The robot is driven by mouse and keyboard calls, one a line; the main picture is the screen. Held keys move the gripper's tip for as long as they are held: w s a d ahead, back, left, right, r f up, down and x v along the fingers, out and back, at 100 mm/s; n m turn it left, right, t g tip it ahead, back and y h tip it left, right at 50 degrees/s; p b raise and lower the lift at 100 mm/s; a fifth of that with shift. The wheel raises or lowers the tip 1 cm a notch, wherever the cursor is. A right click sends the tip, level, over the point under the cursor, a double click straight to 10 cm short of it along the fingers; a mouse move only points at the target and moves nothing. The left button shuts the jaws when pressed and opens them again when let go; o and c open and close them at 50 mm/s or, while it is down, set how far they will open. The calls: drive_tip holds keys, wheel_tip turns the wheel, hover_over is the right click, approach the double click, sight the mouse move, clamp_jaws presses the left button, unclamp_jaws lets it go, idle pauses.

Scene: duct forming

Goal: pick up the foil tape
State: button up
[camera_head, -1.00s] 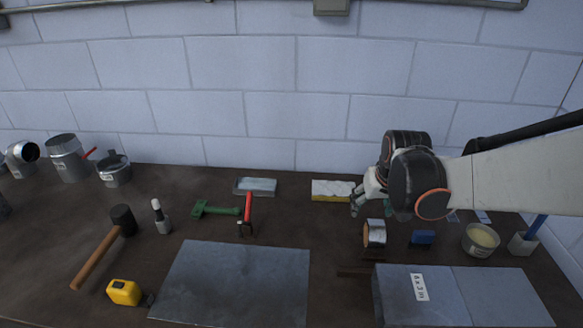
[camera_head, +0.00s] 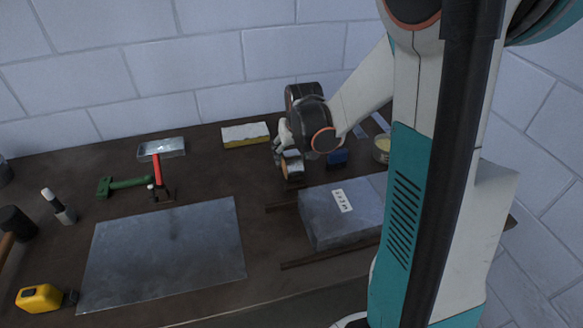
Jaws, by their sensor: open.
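The foil tape (camera_head: 292,167) is a small silver roll with a tan side, standing on the dark bench right of centre. My gripper (camera_head: 281,154) is open at the tape, with its fingers reaching down beside it. The fingers and wrist partly cover the tape and the jaws. I cannot tell whether the fingers touch it.
A grey labelled block (camera_head: 335,216) sits in front. A yellow-and-white block (camera_head: 246,135) lies behind left. A metal sheet (camera_head: 165,250) covers the left front.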

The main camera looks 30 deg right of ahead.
drive_tip(key=b+x, duration=0.2)
drive_tip(key=x, duration=0.3)
drive_tip(key=shift+s+a+f, duration=0.15)
drive_tip(key=shift+s, duration=0.05)
drive_tip(key=c, duration=1.3)
wheel_tip(320, 180, up, 20)
drive_tip(key=p, duration=0.6)
drive_tip(key=shift+p, duration=0.4)
